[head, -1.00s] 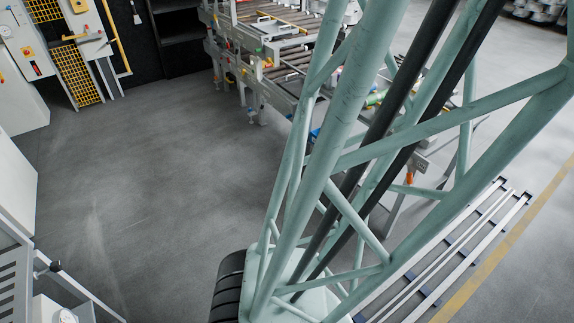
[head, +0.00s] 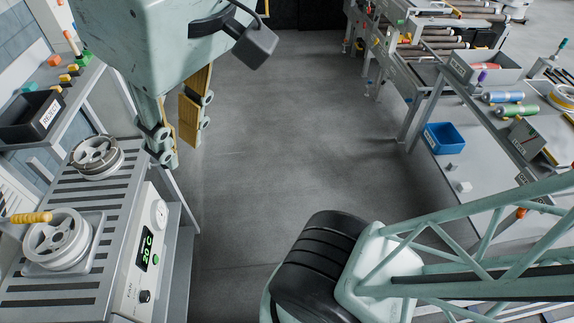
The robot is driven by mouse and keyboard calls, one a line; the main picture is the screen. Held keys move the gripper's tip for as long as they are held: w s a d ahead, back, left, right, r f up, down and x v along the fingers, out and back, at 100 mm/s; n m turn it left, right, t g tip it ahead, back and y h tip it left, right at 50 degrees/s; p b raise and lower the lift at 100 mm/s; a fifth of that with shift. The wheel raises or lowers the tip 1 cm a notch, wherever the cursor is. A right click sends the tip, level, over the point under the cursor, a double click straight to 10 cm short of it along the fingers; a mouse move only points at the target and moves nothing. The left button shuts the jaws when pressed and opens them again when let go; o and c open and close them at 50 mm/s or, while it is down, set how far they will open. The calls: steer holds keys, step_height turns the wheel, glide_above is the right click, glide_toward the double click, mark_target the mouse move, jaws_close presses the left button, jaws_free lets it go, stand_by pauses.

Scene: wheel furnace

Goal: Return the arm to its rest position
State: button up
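My gripper (head: 180,150) hangs below the pale green wrist housing at the upper left of the head view. Its two fingers have wooden-yellow pads and stand apart, with nothing visible between them. The fingertips are beside the right side of a grey slotted fan station and show no grip on it. My arm's pale green lattice link crosses the lower right, ending at a black ribbed joint near the bottom centre.
The fan station (head: 146,205), reading 20 C, carries a rear wheel (head: 96,155) and a front wheel (head: 57,238) with a yellow handle. The middle floor (head: 290,140) is clear.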

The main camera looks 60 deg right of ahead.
steer(key=shift+s+f, duration=0.25)
steer(key=shift+f, duration=0.4)
step_height(320, 180, down, 8)
steer(key=b, duration=0.8)
stand_by(0.6)
